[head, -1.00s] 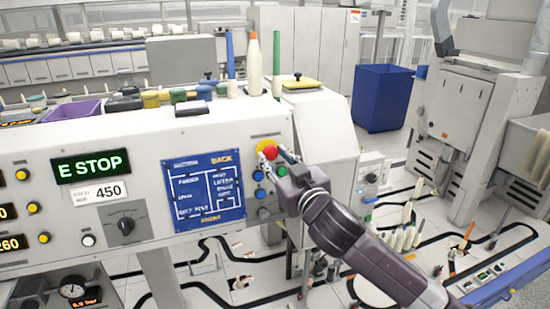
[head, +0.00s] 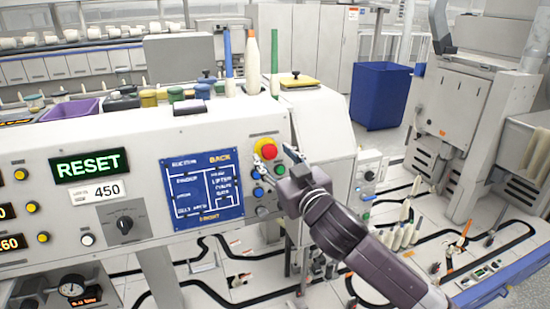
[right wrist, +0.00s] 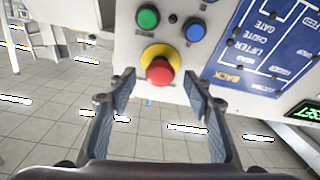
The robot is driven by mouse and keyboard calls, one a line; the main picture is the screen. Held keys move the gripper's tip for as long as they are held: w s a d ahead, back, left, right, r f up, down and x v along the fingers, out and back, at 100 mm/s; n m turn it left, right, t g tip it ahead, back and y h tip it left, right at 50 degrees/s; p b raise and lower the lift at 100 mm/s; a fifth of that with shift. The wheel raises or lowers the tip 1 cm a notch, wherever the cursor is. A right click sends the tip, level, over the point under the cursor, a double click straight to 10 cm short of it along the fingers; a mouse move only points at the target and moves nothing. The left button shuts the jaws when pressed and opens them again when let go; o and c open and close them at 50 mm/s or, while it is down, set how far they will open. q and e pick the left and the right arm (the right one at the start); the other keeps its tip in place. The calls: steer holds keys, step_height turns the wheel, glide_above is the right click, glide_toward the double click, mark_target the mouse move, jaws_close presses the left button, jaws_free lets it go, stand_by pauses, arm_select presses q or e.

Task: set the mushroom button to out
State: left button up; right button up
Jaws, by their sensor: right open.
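The mushroom button (head: 266,149) is a red round head on a yellow collar, at the right end of the machine's front panel (head: 150,220). In the right wrist view the red head (right wrist: 159,70) stands out from its yellow collar, upper middle between the fingers. My right gripper (head: 273,157) is open and empty in front of the button, its fingers apart on either side and not visibly touching it. The display (head: 89,165) on the panel reads RESET in green. My left gripper is not in view.
Green (right wrist: 148,17) and blue (right wrist: 195,30) buttons sit close to the mushroom button. A blue schematic plate (head: 203,190) and a black rotary knob (head: 125,225) are further left. Bobbins and pots stand on the machine top. A blue bin (head: 380,95) stands behind right.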

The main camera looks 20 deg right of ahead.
steer(key=s, duration=0.7)
steer(key=shift+s+d, duration=0.3)
